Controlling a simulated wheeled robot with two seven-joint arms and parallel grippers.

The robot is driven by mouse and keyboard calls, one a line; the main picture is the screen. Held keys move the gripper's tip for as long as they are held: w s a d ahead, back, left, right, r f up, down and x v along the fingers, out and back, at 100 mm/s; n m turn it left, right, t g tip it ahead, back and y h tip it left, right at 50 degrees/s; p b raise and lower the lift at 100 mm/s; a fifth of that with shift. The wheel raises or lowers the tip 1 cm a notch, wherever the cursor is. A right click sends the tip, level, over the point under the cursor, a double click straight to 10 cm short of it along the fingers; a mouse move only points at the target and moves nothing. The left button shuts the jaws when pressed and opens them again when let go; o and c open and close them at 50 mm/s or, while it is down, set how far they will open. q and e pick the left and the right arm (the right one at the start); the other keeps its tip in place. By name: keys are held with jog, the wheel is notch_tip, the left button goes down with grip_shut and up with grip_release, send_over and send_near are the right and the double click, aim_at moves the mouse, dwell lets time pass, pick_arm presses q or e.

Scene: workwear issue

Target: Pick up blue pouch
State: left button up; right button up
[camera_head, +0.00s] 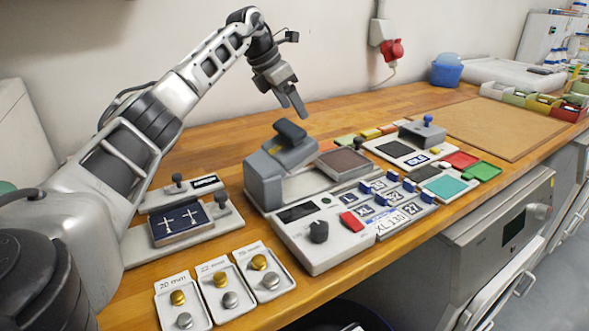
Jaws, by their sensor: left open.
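No item is plainly a blue pouch. A flat dark blue piece (181,223) with white cross marks lies on a grey fixture (140,248) at the left; I cannot tell if it is a pouch. A blue tub (446,75) with a paler blue, rounded top stands at the back of the bench; its contents are unclear. My left gripper (293,107) is open and empty, pointing down above the grey press, well apart from both blue things. My right gripper is out of view.
A grey heat-press-like machine (264,178) with a control panel (307,248) stands mid-bench. Small trays (221,296) with metal snaps lie in front. Coloured patches (447,186) and bins (543,104) are at the right. A brown board (480,122) is bare.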

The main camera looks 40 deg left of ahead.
pick_arm(q)
jog(key=s+a+g+y, duration=0.1)
jog(key=s+a, duration=0.3)
jog(key=a, duration=0.1)
jog(key=shift+n, duration=0.4)
jog(key=x, duration=0.9)
jog(key=shift+w+f+b, duration=0.3)
jog(key=shift+b, duration=0.1)
jog(key=shift+d+x, duration=0.2)
jog(key=shift+x, duration=1.25)
jog(key=shift+d+x, duration=0.25)
jog(key=shift+x, duration=1.2)
jog(key=shift+s, duration=0.1)
jog(key=c, duration=1.1)
